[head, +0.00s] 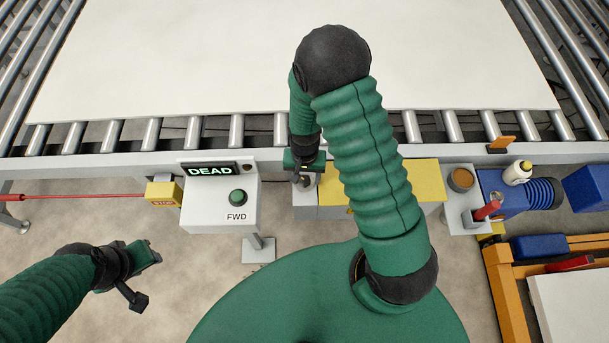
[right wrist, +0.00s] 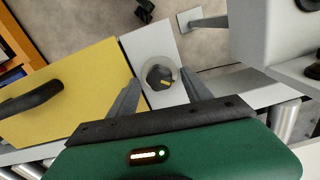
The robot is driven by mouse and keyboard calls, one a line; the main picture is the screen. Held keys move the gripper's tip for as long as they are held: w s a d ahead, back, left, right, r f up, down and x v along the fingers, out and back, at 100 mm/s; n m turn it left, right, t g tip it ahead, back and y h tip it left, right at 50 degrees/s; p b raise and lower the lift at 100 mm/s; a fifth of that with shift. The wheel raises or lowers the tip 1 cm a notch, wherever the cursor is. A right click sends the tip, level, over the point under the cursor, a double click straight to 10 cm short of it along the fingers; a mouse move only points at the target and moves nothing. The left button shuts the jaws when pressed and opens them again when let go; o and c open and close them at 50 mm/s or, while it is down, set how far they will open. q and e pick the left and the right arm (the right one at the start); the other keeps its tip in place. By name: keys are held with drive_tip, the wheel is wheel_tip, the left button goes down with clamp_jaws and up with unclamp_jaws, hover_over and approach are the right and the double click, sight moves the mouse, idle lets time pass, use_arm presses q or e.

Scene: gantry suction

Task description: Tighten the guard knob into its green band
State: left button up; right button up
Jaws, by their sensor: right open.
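The guard knob (right wrist: 160,77) is a dark round knob with a yellow mark, on a pale round base on a grey plate beside the yellow guard (right wrist: 70,95). No green band can be made out around it. My right gripper (right wrist: 161,82) is open, with one finger on each side of the knob; I cannot tell whether they touch it. In the head view my right gripper (head: 303,174) points down at the grey plate left of the yellow guard (head: 425,183), and the knob is mostly hidden. My left gripper (head: 150,254) is off to the left, over the floor; its fingers are unclear.
A control box (head: 218,200) reading DEAD, with a green FWD button, stands just left of my right gripper. A yellow STOP box (head: 163,194) with a red cord is further left. The roller conveyor (head: 235,133) carries a large white sheet (head: 250,50). A blue pump (head: 510,195) is at right.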

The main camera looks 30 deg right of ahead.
sight(304, 178)
drive_tip(key=shift+c, duration=0.4)
clamp_jaws()
drive_tip(key=shift+r+m+p, duration=0.2)
drive_tip(key=shift+m+p, duration=0.2)
drive_tip(key=shift+m, duration=0.7)
drive_tip(key=shift+f, duration=0.15)
drive_tip(key=shift+o, duration=0.4)
unclamp_jaws()
wheel_tip(304, 178, up, 17)
drive_tip(key=p, duration=0.1)
drive_tip(key=shift+f+p, duration=0.15)
drive_tip(key=shift+p, duration=0.2)
